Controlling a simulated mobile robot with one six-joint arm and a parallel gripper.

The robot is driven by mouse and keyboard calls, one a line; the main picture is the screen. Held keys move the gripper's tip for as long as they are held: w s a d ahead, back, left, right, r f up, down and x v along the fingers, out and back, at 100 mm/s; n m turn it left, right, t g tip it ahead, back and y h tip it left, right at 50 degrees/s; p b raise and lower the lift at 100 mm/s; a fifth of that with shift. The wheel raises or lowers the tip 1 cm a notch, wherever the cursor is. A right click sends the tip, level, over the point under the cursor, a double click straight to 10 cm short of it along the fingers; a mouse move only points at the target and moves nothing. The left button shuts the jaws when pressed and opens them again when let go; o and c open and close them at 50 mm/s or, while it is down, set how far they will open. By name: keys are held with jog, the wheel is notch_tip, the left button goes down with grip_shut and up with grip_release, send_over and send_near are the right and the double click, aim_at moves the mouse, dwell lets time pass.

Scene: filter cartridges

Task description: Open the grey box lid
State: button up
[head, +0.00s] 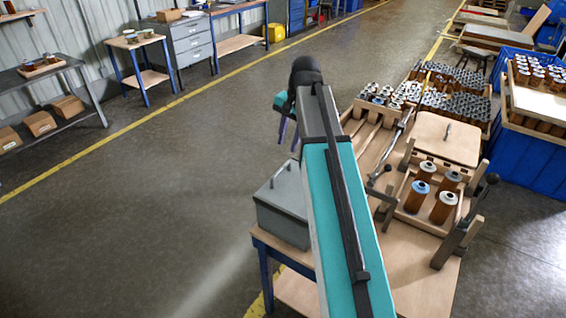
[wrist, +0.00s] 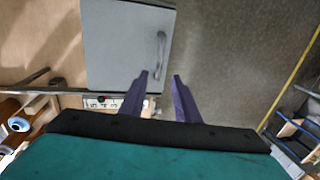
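The grey box (head: 284,204) stands at the left end of the wooden workbench, partly hidden behind my arm. Its flat lid (head: 284,186) is shut and has a bar handle (head: 279,175) on top. In the wrist view the lid (wrist: 118,45) fills the upper left, with the handle (wrist: 161,48) near its right edge. My gripper (head: 288,132) is in the air above and beyond the box in the head view. In the wrist view its two purple fingers (wrist: 160,77) are apart with nothing between them, below the handle in the picture.
The workbench (head: 405,284) holds a wooden fixture with several cartridges (head: 444,207) and dark clamp handles at right. Many cartridges (head: 440,85) stand behind it. A blue crate (head: 527,160) is at far right. The floor (head: 150,210) left of the box is clear.

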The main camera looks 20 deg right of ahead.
aim_at(282, 168)
jog(key=shift+w+a+f+p, duration=0.25)
jog(key=shift+f+p, duration=0.2)
jog(key=shift+f, duration=1.3)
jog(key=shift+w+a+f+p, duration=0.1)
jog(key=shift+w+f+p, duration=0.3)
jog(key=shift+f, duration=1.4)
jog(key=shift+w+a+f+p, duration=0.2)
jog(key=shift+f+p, duration=0.3)
jog(key=shift+f, duration=1.25)
grip_shut()
